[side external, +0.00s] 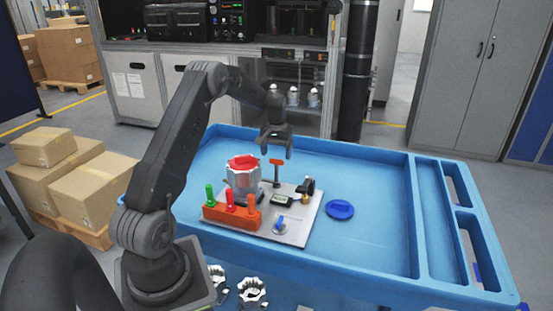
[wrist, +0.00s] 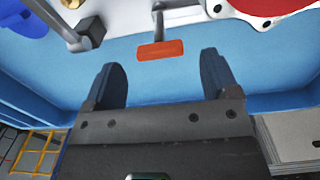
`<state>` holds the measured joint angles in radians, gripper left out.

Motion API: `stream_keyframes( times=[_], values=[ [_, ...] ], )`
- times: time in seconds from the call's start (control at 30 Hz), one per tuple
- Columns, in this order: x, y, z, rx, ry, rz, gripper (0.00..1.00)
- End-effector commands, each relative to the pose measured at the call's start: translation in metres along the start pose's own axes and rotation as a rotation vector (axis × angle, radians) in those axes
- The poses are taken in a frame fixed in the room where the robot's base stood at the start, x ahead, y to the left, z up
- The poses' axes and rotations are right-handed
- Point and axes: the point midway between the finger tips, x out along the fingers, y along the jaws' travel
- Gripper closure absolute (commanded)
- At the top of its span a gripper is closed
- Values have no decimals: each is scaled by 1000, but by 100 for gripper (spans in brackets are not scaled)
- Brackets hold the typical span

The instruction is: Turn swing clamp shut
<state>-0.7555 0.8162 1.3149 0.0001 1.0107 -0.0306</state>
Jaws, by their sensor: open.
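The swing clamp appears to be the post with an orange handle (side external: 277,162) on the grey fixture plate (side external: 295,233), beside the housing. In the wrist view its orange handle (wrist: 160,50) lies crosswise just beyond my fingertips, between them in line, and untouched. Its grey arm runs from the handle toward the plate. The silver housing (side external: 244,186) with a red top stands on the plate, left of the clamp in the side view. My gripper (side external: 277,151) is open and empty, pointing down just above the handle. Both separated fingers show in the wrist view (wrist: 163,82).
An orange block (side external: 232,214) with green and red pegs sits at the plate's front left. A blue round part (side external: 340,209) lies right of the plate on the blue tray (side external: 385,235). A grey lever (wrist: 75,30) shows at upper left. The tray's right side is clear.

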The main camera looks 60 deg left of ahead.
Motion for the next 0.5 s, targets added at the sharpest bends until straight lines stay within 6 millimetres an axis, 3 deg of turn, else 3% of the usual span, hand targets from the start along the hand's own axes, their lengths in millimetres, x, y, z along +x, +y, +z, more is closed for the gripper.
stream_keyframes(
  times=[0.2,0.5],
  values=[
    [24,0,0,0,0,0,19],
    [28,0,0,0,1,0,19]
  ],
)
